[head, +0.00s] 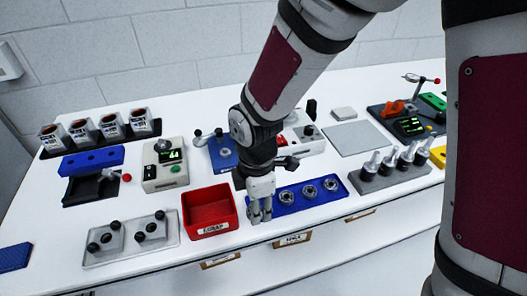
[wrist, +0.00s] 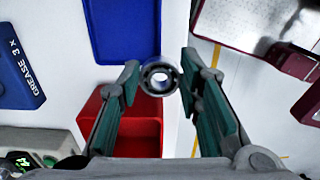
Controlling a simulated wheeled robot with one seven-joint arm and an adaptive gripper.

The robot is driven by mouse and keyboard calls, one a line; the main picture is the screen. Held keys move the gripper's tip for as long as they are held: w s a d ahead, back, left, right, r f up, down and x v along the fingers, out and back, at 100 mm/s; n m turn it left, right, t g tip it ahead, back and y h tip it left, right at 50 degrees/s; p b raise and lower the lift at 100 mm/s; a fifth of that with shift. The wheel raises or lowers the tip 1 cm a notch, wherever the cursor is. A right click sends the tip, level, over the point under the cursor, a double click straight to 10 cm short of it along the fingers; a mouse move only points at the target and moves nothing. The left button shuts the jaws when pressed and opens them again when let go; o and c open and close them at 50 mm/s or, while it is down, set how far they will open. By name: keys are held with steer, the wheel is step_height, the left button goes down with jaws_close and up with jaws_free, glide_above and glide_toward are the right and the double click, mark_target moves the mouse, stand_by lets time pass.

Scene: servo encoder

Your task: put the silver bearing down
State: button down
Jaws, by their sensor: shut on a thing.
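My gripper (wrist: 160,82) is shut on the silver bearing (wrist: 160,76), a small ring with a dark band and an open centre, held between the green-padded fingertips in the wrist view. In the head view my gripper (head: 260,211) hangs at the left end of the blue tray (head: 311,204), just right of the red SCRAP bin (head: 211,231). The held bearing is hard to make out there. In the wrist view it appears over the white table near the blue tray (wrist: 122,32) and the red bin (wrist: 137,138). I cannot tell its height.
Several similar bearings, one of them the left bearing (head: 287,198), sit in a row in the blue tray. A grey tray with black knobs (head: 130,240) lies left of the bin. A rack of metal posts (head: 390,174) stands right. The table's front edge is close.

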steer(key=w, duration=0.1)
steer(key=w+d, duration=0.1)
steer(key=w, duration=0.2)
steer(key=shift+w+d+f, duration=0.25)
steer(key=shift+w+d, duration=0.05)
steer(key=shift+f, duration=1.75)
steer(key=shift+f, duration=0.1)
steer(key=c, duration=1.4)
jaws_free()
